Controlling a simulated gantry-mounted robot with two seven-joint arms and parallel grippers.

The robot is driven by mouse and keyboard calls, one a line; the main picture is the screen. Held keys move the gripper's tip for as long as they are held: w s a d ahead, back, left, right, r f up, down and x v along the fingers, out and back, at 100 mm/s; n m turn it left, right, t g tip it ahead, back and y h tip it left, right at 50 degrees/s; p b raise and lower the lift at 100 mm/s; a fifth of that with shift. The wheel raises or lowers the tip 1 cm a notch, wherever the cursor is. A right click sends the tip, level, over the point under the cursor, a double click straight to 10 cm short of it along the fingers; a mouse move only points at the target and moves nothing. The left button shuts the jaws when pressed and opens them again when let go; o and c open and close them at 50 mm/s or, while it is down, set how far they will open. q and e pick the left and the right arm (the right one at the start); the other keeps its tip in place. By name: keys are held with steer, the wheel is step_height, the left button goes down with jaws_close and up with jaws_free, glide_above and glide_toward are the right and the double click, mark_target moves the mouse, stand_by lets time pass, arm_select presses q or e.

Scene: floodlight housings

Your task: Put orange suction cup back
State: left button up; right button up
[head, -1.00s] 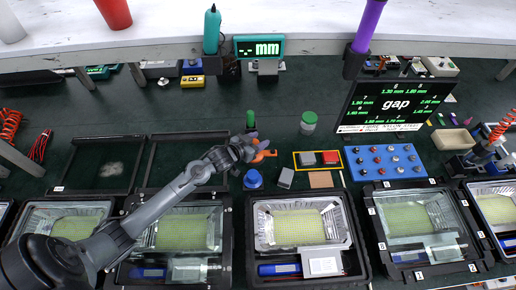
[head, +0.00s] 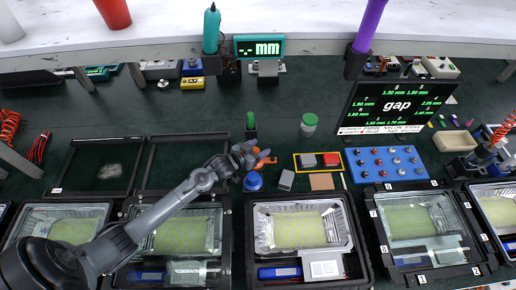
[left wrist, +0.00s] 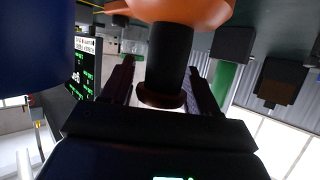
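The orange suction cup (head: 264,157) is on the dark bench and is partly hidden by my left gripper (head: 258,157) in the head view. In the left wrist view, its orange body (left wrist: 185,8) is at the top, and its black stem (left wrist: 167,62) comes down between my fingers. My left gripper (left wrist: 162,85) is open around the stem, with a narrow gap showing on each side. My right gripper is in neither view.
A blue cup-like object (head: 253,181) sits close below the gripper, and a green one (head: 251,126) stands behind it. A yellow-framed holder with grey and red blocks (head: 319,162) lies to the right. Black trays with clear-lidded housings (head: 300,228) line the front.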

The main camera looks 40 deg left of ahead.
arm_select(q)
steer(key=shift+o, duration=1)
steer(key=shift+r, duration=0.15)
steer(key=p+v, duration=0.1)
steer(key=v, duration=0.5)
steer(key=shift+s+r+p, duration=0.3)
steer(key=shift+s, duration=0.35)
